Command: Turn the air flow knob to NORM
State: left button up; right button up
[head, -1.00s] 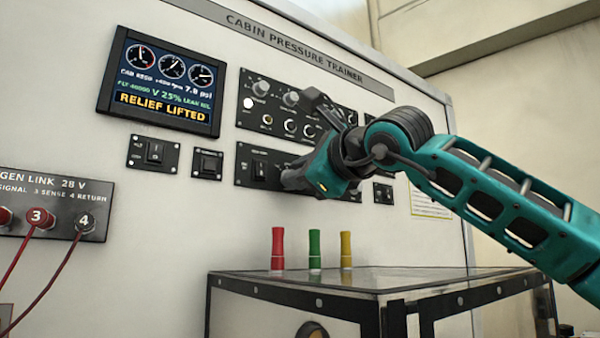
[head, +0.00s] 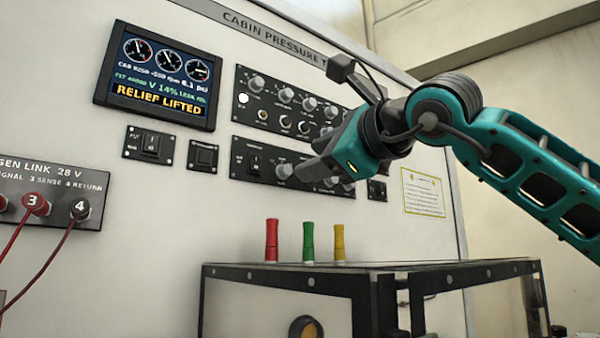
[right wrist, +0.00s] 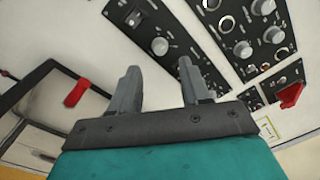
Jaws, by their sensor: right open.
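The lower black panel (head: 238,160) on the trainer front carries a toggle switch and a grey knob (head: 284,171). My right gripper (head: 314,172) is in front of this panel, just right of that knob, and hides much of the panel's right part. In the right wrist view the gripper (right wrist: 158,68) is open and empty. A grey round knob (right wrist: 159,46) shows beyond and between its fingertips, apart from them. The labels are too small to read, so I cannot tell which knob is air flow or where it points. My left gripper is not in view.
The upper panel (head: 272,116) has several knobs. The display (head: 160,74) reads RELIEF LIFTED. Below stands a dark-framed case (head: 290,272) with red (head: 271,240), green (head: 309,241) and yellow (head: 339,242) cylinders on top. Red cables hang from a socket plate (head: 58,208) at left.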

jog(key=v, duration=0.6)
jog(key=shift+s+d+b, duration=0.2)
jog(key=shift+s+b, duration=0.05)
jog(key=shift+b, duration=0.15)
